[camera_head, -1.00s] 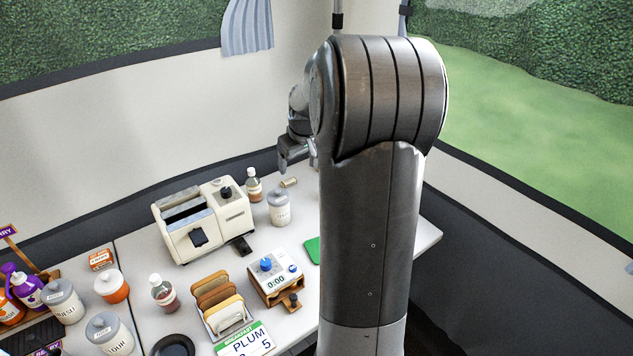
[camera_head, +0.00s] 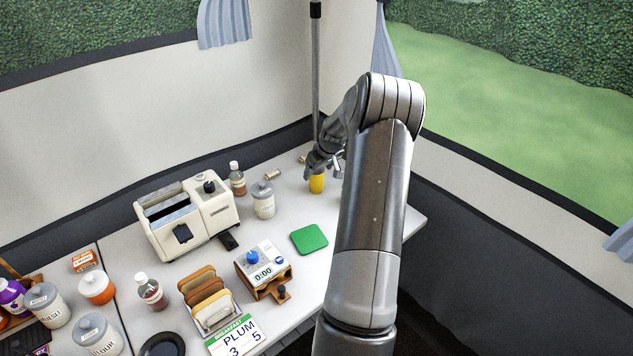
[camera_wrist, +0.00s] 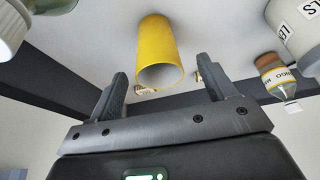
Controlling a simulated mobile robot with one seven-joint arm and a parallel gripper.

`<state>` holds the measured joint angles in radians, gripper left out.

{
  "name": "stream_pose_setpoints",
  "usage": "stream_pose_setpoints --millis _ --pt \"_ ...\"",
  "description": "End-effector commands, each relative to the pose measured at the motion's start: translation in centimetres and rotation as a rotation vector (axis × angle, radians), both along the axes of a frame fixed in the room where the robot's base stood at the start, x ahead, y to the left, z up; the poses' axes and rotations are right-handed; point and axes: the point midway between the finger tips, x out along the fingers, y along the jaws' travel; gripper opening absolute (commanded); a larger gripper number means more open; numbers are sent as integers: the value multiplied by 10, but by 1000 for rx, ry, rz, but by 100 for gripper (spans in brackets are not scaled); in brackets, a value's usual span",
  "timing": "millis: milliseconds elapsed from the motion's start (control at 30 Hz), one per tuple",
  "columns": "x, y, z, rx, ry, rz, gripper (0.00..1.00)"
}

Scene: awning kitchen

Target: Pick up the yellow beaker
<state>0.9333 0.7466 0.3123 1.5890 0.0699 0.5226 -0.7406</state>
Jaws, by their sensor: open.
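The yellow beaker (camera_head: 317,183) stands on the white table at the far end, partly covered by my gripper in the head view. In the wrist view the beaker (camera_wrist: 158,52) shows upside down, with its open rim toward my gripper. My gripper (camera_wrist: 166,88) is open, with its two fingers apart and nothing between them. The beaker lies just beyond the fingertips, roughly in line with the gap. In the head view my gripper (camera_head: 325,167) is small and partly hidden, so I cannot tell if it touches the beaker.
A white lidded jar (camera_head: 263,200) and a sauce bottle (camera_head: 237,179) stand left of the beaker. A cream toaster (camera_head: 187,217) is further left. A small cork-coloured piece (camera_head: 273,175) lies behind the jar.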

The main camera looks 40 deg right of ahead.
Motion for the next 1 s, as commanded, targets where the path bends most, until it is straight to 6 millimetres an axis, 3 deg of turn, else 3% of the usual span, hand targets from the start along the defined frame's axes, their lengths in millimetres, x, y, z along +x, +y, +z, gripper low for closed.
stream_pose_setpoints --millis 467,767,1000 --pt "15 -3 -50 0 0 0 76" --pt "17 -3 -54 -1 0 0 76" --pt "17 -3 -54 -1 0 -1 57"
